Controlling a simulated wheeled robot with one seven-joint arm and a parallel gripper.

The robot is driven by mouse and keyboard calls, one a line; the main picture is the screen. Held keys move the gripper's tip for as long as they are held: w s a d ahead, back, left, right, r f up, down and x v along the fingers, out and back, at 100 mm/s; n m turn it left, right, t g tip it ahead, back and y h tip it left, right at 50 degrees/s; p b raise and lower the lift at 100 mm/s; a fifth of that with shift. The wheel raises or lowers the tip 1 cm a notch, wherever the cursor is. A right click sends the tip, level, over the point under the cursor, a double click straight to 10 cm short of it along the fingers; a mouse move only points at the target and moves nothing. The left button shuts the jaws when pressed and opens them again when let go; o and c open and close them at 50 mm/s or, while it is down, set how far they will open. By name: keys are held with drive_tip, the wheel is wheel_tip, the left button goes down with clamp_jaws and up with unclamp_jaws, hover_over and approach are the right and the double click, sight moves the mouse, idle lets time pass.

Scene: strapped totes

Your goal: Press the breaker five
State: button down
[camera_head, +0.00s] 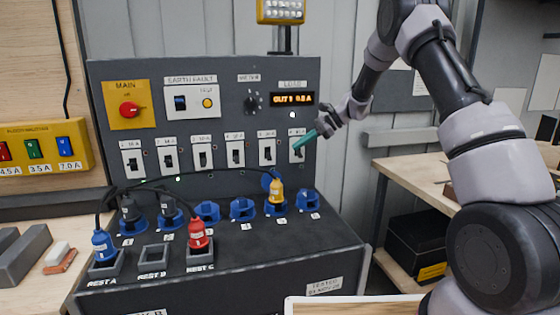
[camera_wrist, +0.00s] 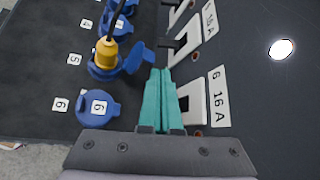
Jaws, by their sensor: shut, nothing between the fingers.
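Breaker five (camera_head: 267,151) is a white-framed switch with a dark toggle, second from the right in the row on the grey panel. In the wrist view it shows as a white frame (camera_wrist: 185,43) above breaker six (camera_wrist: 191,104). My gripper (camera_head: 299,146) has teal fingers that are shut and empty. It is in front of breaker six, to the right of breaker five. In the wrist view the fingertips (camera_wrist: 160,73) appear left of the gap between the two breakers. I cannot tell whether they touch anything. The fingers partly cover breaker six.
A yellow plug (camera_head: 277,191) sits in the blue socket below breaker five; it shows in the wrist view (camera_wrist: 106,52). A red plug (camera_head: 197,234) and a blue plug (camera_head: 102,245) stand in front rests. A lit display (camera_head: 292,99) is above. A wooden bench (camera_head: 420,178) stands right.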

sight(269, 157)
drive_tip(key=x, duration=1)
drive_tip(key=shift+r+m+g, duration=0.25)
drive_tip(key=shift+m+g, duration=0.05)
drive_tip(key=shift+g, duration=0.2)
idle(0.4)
drive_tip(key=shift+s+r+m+g+h, duration=0.15)
drive_tip(key=shift+r+m+g+h, duration=0.15)
drive_tip(key=shift+r+m+g, duration=0.15)
drive_tip(key=shift+r, duration=0.25)
